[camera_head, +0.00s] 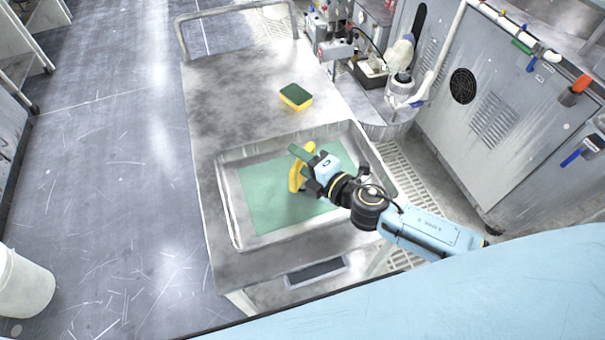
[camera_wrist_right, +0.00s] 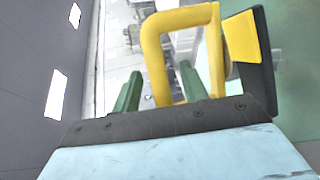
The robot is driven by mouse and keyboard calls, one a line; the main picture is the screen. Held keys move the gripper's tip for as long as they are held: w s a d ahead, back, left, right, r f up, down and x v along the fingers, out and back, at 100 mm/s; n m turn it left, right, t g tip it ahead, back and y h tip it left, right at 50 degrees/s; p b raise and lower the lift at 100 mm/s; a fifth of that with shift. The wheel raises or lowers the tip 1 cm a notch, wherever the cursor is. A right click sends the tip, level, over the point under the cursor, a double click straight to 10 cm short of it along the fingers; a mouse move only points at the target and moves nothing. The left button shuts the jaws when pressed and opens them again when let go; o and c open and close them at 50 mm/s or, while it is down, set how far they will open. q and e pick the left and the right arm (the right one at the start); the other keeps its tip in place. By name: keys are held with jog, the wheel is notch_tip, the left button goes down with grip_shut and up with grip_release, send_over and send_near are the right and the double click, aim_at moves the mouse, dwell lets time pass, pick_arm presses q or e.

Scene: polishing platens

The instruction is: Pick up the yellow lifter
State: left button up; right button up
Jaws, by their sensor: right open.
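The yellow lifter (camera_head: 296,179) stands on the green mat in the metal tray. It has a yellow loop handle (camera_wrist_right: 152,58), seen close up in the right wrist view, and a dark pad-like part at its right. My right gripper (camera_head: 303,161) is at the lifter, reaching in from the right. In the right wrist view its two green fingers (camera_wrist_right: 161,76) are apart, with one side of the handle showing between them. I cannot tell whether either finger touches the handle. The gripper partly hides the lifter in the head view. My left gripper is out of view.
The metal tray (camera_head: 228,205) with its green mat (camera_head: 262,200) sits on a metal cart (camera_head: 215,110). A yellow and green sponge (camera_head: 296,97) lies behind the tray. A grey machine (camera_head: 450,110) stands to the right. The cart top at the back left is clear.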

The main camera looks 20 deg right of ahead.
grip_shut()
dwell(1.2)
jog(key=shift+r, duration=0.2)
